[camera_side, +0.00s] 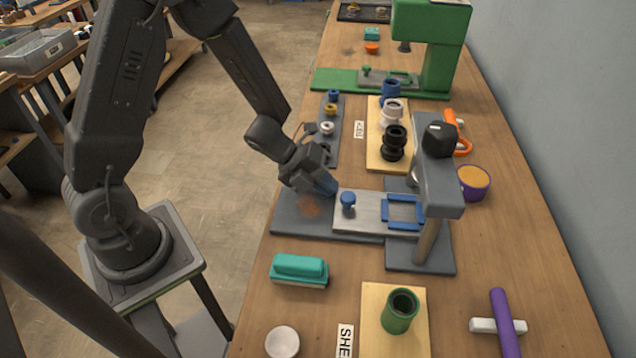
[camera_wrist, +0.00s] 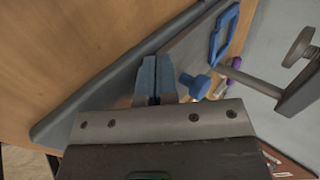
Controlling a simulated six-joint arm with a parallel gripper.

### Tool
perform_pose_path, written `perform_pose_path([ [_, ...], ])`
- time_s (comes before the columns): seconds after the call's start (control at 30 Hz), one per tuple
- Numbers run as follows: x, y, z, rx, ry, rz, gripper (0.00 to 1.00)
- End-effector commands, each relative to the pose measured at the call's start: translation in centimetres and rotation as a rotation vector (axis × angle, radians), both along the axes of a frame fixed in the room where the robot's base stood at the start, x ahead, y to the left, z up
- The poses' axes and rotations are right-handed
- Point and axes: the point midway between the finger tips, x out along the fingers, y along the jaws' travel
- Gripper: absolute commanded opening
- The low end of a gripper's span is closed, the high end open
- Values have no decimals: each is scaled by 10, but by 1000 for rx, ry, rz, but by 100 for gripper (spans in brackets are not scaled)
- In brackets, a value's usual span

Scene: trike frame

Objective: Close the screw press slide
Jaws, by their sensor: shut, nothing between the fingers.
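The grey screw press (camera_side: 438,185) stands on the bench with a black knob on top. Its pale metal slide (camera_side: 368,221) lies on the dark base plate (camera_side: 290,221) and reaches toward the press head. The slide carries a blue knob (camera_side: 348,199) at its left end and a blue frame (camera_side: 403,212) at its right, beside the head. My gripper (camera_side: 327,186) is shut and empty, low over the base plate just left of the blue knob. In the wrist view, the shut blue fingertips (camera_wrist: 155,75) are beside the knob (camera_wrist: 195,85); contact cannot be told.
A teal block (camera_side: 300,268) lies in front of the base plate. Behind are a rack of small parts (camera_side: 328,140) and a wooden board with fittings (camera_side: 374,158). A purple pot (camera_side: 474,182) stands right of the press. A green press (camera_side: 438,55) is farther back.

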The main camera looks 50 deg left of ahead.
Motion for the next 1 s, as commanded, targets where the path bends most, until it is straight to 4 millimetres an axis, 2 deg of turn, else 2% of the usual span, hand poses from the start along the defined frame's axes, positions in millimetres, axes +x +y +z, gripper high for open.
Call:
perform_pose_path([
  [0.1,14,-16,0,1,-1,-4,0],
  [0.2,20,-22,0,1,-1,0,0],
  [0.57,21,-22,0,-2,-1,1,0],
  [0.73,11,-12,0,-2,0,4,0],
  [0.87,-6,7,1,-1,0,9,0],
  [1.0,-22,23,20,2,-8,6,0],
])
